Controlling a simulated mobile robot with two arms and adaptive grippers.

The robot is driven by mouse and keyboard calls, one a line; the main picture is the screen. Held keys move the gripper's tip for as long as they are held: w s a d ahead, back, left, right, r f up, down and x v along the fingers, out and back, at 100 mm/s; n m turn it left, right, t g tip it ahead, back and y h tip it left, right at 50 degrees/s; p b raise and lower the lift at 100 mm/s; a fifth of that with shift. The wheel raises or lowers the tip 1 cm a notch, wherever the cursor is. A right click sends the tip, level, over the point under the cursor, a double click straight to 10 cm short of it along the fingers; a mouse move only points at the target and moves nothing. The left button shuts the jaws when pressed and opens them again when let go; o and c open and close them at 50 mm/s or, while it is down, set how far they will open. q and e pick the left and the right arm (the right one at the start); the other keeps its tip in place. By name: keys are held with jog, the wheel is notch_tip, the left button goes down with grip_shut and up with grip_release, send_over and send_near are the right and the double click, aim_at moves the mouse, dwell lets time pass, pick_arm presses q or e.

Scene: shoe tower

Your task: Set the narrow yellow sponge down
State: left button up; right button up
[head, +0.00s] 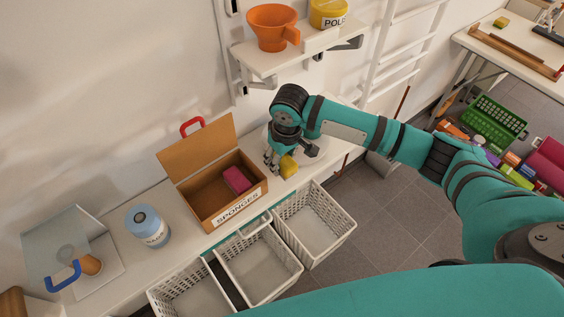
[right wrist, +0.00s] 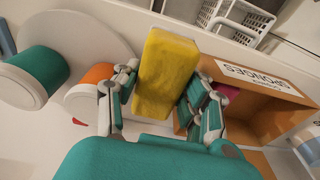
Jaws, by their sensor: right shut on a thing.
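The narrow yellow sponge (head: 288,167) is between the fingers of my right gripper (head: 279,163), to the right of the sponge box. In the right wrist view the sponge (right wrist: 166,70) stands lengthwise between the two fingers, and the gripper is shut on it. I cannot tell whether its lower end touches the shelf top. The open brown box (head: 191,213) labelled SPONGES holds a pink sponge (head: 237,180). The box (right wrist: 262,118) and part of the pink sponge also show in the right wrist view. My left gripper is not in view.
White baskets (head: 345,229) hang along the front of the white shelf top (head: 178,248). A blue-lidded jar (head: 146,226) stands left of the box. A wall shelf (head: 262,62) with an orange pot (head: 272,28) and a yellow tub (head: 327,12) is above the right gripper.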

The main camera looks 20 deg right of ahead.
aim_at(286, 161)
notch_tip(286, 161, down, 2)
jog(key=shift+f, duration=0.15)
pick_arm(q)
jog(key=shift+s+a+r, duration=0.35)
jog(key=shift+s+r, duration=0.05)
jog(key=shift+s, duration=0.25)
pick_arm(e)
jog(key=shift+f, duration=0.6)
jog(key=o, duration=0.8)
jog(key=shift+o, duration=0.2)
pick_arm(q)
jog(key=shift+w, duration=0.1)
pick_arm(e)
jog(key=shift+r, duration=0.35)
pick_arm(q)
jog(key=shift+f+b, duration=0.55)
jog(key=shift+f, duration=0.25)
pick_arm(e)
jog(key=r, duration=0.4)
jog(key=s+r, duration=0.1)
jog(key=r, duration=0.7)
jog(key=shift+s+d+r, duration=0.25)
